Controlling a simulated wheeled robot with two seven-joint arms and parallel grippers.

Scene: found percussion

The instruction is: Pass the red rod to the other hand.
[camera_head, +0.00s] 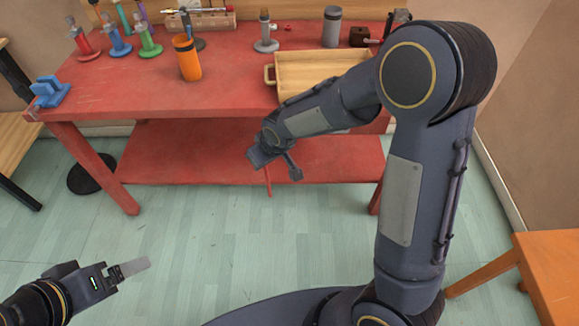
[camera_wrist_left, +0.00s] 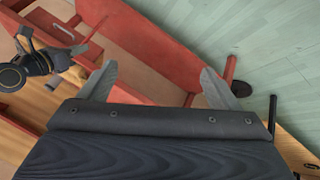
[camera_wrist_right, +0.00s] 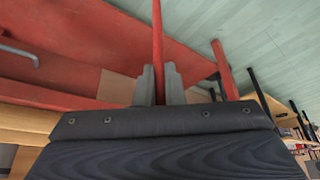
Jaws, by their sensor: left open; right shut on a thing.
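The red rod (camera_wrist_right: 157,35) is thin and stands between the two fingers of my right gripper (camera_wrist_right: 159,80), which is shut on it; the rod points away from the wrist. In the head view a short length of the rod (camera_head: 268,183) hangs below the right gripper (camera_head: 264,160), in front of the red table. The left wrist view also shows the rod (camera_wrist_left: 91,34) at the upper left, held by the right gripper. My left gripper (camera_wrist_left: 157,82) is open and empty. In the head view it (camera_head: 136,266) is low at the left, well apart from the rod.
The red table (camera_head: 120,90) has a lower shelf (camera_head: 180,160). On it stand an orange cylinder (camera_head: 187,58), a wooden tray (camera_head: 300,73), a grey cylinder (camera_head: 332,26), a blue clamp-like item (camera_head: 50,91) and several coloured stands. An orange wooden table (camera_head: 550,270) is at the right. Floor between the grippers is clear.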

